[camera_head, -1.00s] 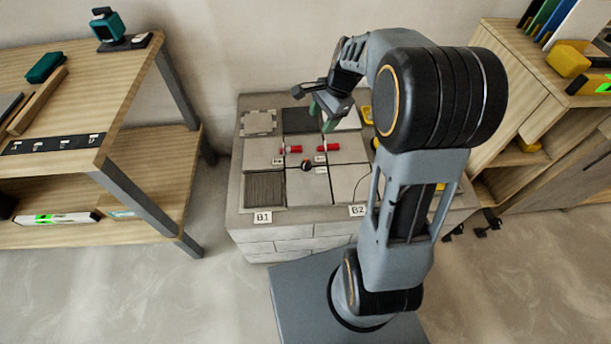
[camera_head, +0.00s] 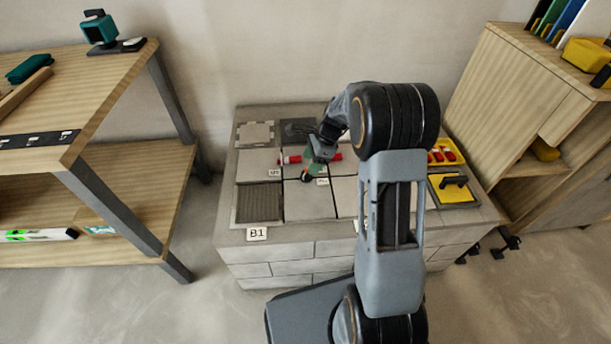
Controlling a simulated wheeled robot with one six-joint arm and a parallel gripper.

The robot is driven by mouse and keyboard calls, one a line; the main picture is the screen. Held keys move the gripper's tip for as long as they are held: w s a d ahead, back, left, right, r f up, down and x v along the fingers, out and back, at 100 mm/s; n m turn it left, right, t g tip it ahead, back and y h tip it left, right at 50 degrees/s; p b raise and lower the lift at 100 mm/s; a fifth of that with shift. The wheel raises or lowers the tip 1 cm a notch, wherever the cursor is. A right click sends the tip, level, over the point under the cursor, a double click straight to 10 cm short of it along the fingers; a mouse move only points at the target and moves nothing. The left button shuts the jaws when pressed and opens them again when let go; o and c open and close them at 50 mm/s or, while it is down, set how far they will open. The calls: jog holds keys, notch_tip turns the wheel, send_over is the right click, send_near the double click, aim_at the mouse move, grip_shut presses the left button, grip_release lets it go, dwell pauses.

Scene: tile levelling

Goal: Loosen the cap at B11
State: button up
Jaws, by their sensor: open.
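A tile-topped block (camera_head: 330,242) stands in the middle, with light and dark tiles laid in rows.
A yellow tray with red pieces (camera_head: 435,157) and a yellow item with a black handle (camera_head: 454,189) lie on the block's right. A wooden bench (camera_head: 110,100) stands left and a wooden cabinet (camera_head: 490,100) right. My arm hides the block's front right.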

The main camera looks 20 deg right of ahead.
aim_at(306, 174)
jog(key=shift+b+x, duration=0.85)
jog(key=shift+x, duration=1.6)
jog(key=shift+c, duration=0.4)
jog(key=c, duration=0.8)
jog(key=shift+a, duration=0.1)
jog(key=shift+c, duration=0.3)
jog(key=shift+r, duration=0.1)
jog(key=shift+p, duration=0.45)
